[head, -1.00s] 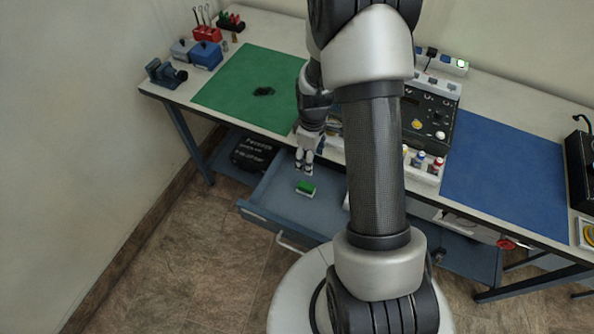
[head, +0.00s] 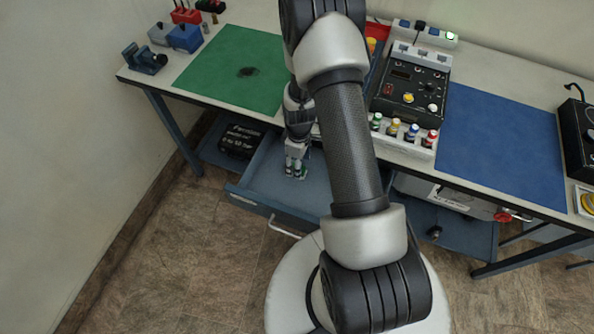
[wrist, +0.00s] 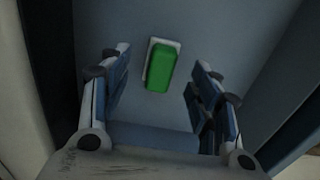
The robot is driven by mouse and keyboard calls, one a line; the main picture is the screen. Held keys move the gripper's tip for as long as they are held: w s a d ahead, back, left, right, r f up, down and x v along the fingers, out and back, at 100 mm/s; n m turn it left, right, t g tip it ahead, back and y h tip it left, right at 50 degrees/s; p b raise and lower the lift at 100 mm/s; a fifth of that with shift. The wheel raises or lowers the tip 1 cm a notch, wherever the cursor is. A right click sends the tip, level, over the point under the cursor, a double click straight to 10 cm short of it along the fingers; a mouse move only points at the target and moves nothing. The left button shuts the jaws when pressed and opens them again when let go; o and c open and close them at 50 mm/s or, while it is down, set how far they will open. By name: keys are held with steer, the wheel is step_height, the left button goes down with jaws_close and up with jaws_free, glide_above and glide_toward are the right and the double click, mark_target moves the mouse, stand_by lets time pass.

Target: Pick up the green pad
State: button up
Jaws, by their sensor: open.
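The green pad (wrist: 161,69) is a small green block on a white base, lying on the floor of the open grey-blue drawer (head: 262,182). In the wrist view it sits ahead of and between the two fingers of my gripper (wrist: 157,92), with bare space on both sides. My gripper (head: 295,174) is open, pointing down into the drawer. I cannot tell whether the fingers touch the drawer floor.
The drawer's walls surround my gripper, and its front has a handle (head: 284,227). The bench edge is just behind my arm. A black case (head: 240,140) lies on the shelf at left. A green mat (head: 225,75) and blue mat (head: 502,142) cover the bench top.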

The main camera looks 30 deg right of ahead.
step_height(320, 180, down, 4)
steer(key=shift+a+r+b, duration=0.1)
steer(key=shift+b, duration=0.45)
steer(key=shift+r, duration=0.1)
steer(key=shift+c, duration=0.4)
steer(key=c, duration=1.1)
